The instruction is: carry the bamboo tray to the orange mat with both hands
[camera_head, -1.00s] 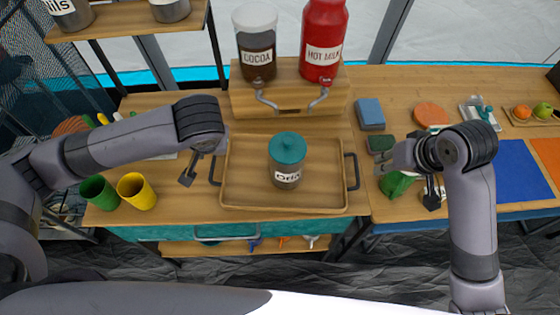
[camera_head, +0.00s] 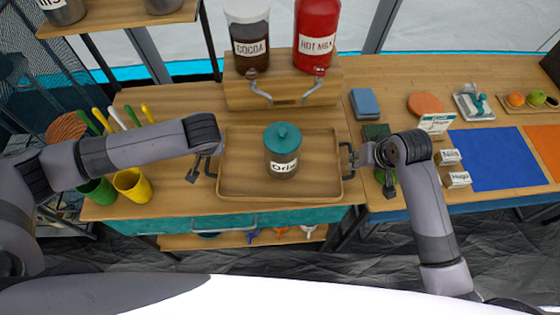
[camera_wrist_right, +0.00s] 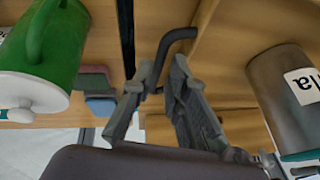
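The bamboo tray (camera_head: 235,190) lies on the wooden counter, with a dark handle at each end. A grey jar with a teal lid (camera_head: 282,150) stands on it; the jar also shows in the right wrist view (camera_wrist_right: 290,95). My right gripper (camera_head: 352,160) is at the tray's right handle. In the right wrist view its fingers (camera_wrist_right: 150,92) are apart, with the black handle (camera_wrist_right: 175,45) at their tips. My left gripper (camera_head: 203,170) is at the left handle, one finger standing off outside it; its other finger is partly hidden. The orange mat (camera_head: 545,148) is at the far right, cut by the picture edge.
The cocoa and hot milk dispensers (camera_head: 316,35) stand on a wooden stand (camera_head: 285,92) behind the tray. Yellow (camera_head: 132,184) and green cups stand left.

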